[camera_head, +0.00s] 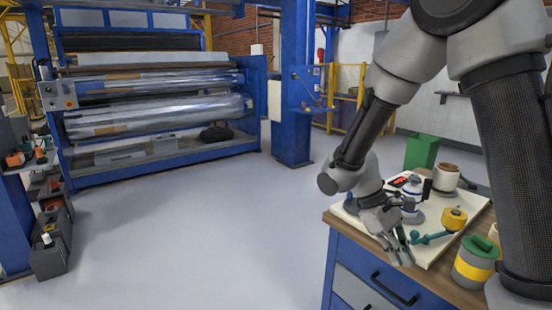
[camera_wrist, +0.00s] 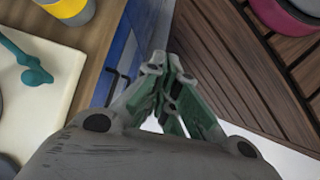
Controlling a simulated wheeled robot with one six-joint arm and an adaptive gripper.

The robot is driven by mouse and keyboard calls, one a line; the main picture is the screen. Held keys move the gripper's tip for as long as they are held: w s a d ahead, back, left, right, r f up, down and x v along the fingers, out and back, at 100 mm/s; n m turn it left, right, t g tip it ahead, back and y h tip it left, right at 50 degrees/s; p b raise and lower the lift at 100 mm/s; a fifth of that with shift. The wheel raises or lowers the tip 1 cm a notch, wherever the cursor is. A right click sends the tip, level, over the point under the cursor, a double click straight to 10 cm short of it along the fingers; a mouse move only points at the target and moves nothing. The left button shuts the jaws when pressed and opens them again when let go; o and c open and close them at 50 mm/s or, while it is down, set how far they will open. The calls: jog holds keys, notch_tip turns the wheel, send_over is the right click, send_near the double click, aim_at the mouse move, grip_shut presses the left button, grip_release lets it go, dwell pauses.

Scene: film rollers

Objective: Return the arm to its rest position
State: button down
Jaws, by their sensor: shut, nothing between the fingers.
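My arm reaches in from the upper right in the head view and bends down over the front left of a workbench. My gripper (camera_head: 402,258) hangs at the bench's front edge, fingers pointing down. In the wrist view my gripper (camera_wrist: 160,66) has its green-lined fingertips together with nothing between them. It is beside the bench top, over the blue drawer front (camera_wrist: 124,55).
The bench (camera_head: 345,226) holds a cream tray (camera_head: 440,247), a teal tool (camera_head: 428,238), a yellow-banded green-lidded can (camera_head: 476,264), a white bottle (camera_head: 411,194) and a roll (camera_head: 446,178). A green bin (camera_head: 421,151) stands behind. Open floor (camera_head: 190,225) lies left, before the blue roller machine (camera_head: 150,100).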

jog(key=s+d+r+m+t+y, duration=0.2)
jog(key=s+d+r+m+t, duration=0.1)
jog(key=r, duration=0.6)
jog(key=s+d+r+m+t+y, duration=0.3)
jog(key=s+d+r+m+t, duration=0.1)
jog(key=s+r, duration=0.3)
notch_tip(320, 180, up, 2)
jog(key=shift+s+d+r+m+t+y, duration=0.15)
jog(key=shift+s+m+t+y, duration=0.15)
jog(key=shift+t, duration=0.6)
